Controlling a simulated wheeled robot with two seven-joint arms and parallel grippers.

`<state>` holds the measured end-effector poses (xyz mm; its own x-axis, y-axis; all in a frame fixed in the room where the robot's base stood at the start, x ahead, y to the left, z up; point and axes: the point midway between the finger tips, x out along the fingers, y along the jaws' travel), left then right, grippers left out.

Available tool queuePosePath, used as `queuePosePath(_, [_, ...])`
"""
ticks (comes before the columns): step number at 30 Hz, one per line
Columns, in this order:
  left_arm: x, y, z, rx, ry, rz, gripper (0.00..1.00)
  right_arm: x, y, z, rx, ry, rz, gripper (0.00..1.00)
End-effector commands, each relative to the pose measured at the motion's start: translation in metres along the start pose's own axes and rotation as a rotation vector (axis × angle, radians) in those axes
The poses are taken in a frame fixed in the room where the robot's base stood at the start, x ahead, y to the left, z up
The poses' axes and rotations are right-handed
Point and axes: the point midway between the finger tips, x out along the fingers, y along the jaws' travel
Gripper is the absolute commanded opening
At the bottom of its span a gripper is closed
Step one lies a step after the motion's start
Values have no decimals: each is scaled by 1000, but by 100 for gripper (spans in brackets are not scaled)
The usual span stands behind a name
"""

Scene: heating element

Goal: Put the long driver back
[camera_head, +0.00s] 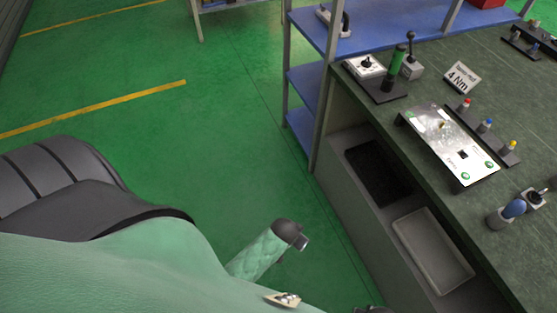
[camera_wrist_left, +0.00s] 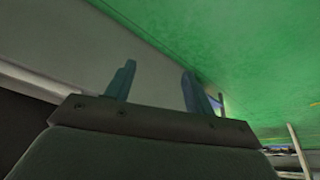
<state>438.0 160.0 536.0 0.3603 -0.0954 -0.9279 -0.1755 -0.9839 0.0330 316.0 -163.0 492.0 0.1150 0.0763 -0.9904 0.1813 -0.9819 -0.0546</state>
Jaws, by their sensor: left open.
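A driver with a green handle (camera_head: 397,60) stands upright at the back left of the workbench, by a black base. A blue-handled tool (camera_head: 514,208) leans in a dark holder (camera_head: 497,219) near the right edge of the head view. I cannot tell which of them is the long driver. My left gripper (camera_wrist_left: 155,88) shows in the left wrist view with its two fingers apart and nothing between them. In the head view I cannot make out its fingers. My right gripper is not in view.
The dark green workbench (camera_head: 400,128) carries a metal plate fixture (camera_head: 452,146), a strip with coloured-tip tools (camera_head: 486,130) and a "4 Nm" card (camera_head: 461,77). Below are a black tray (camera_head: 378,170) and a grey tray (camera_head: 432,250). A blue shelf (camera_head: 308,78) stands behind. Green floor left is clear.

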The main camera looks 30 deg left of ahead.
Motion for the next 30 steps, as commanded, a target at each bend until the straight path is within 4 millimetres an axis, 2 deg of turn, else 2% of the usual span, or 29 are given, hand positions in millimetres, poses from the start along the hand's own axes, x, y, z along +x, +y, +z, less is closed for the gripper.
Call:
queuePosePath(1, [1,4,34,-2,-63,5,54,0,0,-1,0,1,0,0])
queuePosePath(3, [0,9,70,-1,-136,11,54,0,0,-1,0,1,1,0])
queuePosePath(6, [-2,14,106,-1,-207,17,54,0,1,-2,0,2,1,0])
queuePosePath(9, [-4,16,124,0,-245,21,54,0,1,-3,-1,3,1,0])
queuePosePath(12, [-4,16,130,1,-256,22,54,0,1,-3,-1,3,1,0])
queuePosePath(30, [-4,16,129,1,-254,22,54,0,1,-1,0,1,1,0])
